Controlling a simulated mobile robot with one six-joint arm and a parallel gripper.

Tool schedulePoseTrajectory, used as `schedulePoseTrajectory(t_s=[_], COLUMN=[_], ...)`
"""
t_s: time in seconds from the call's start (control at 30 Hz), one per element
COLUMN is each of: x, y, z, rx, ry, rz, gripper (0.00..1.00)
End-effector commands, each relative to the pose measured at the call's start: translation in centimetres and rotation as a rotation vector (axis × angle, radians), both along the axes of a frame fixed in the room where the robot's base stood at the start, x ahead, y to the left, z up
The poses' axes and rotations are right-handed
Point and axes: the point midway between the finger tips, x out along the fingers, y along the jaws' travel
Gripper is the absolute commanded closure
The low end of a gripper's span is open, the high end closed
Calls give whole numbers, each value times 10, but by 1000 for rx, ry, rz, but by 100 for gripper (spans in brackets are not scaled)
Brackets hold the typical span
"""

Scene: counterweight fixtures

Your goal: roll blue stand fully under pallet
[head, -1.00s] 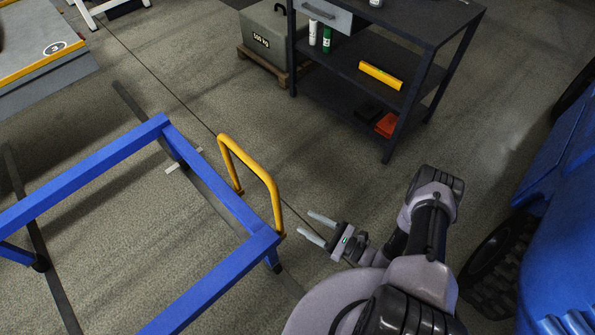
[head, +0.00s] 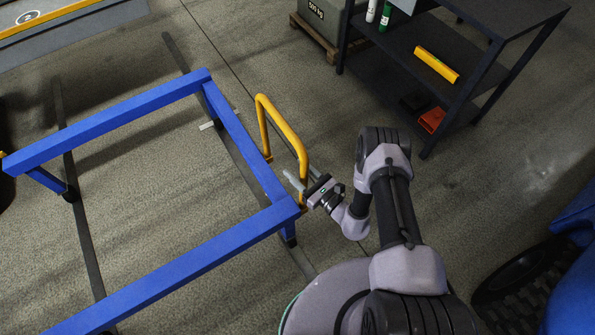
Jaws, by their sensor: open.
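The blue stand (head: 165,265) is an open rectangular frame on short legs with small wheels. It stands on dark floor strips at the left and centre. A yellow loop handle (head: 283,125) rises from its right side. My gripper (head: 303,178) is open at the near post of this handle, with its fingers pointing left. One finger shows to the left of the post; I cannot tell whether either finger touches it. A grey slab with a yellow edge (head: 55,18) at the top left may be the pallet; most of it is out of view.
Two dark floor strips (head: 180,55) run from the stand toward the slab. A white mark (head: 207,126) lies beside the right strip. A dark shelf table (head: 470,30) stands at the upper right, and a blue wheeled body (head: 572,270) at the lower right.

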Motion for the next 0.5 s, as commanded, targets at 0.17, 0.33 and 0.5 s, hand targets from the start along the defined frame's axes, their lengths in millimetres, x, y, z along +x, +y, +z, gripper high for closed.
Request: schedulePoseTrajectory(t_s=[0.17, 0.33, 0.5], x=[1, 1, 1], y=[1, 1, 0], z=[1, 1, 0], rx=[1, 0, 0], ry=[1, 0, 0], rz=[0, 0, 0], gripper=[53, 73, 100])
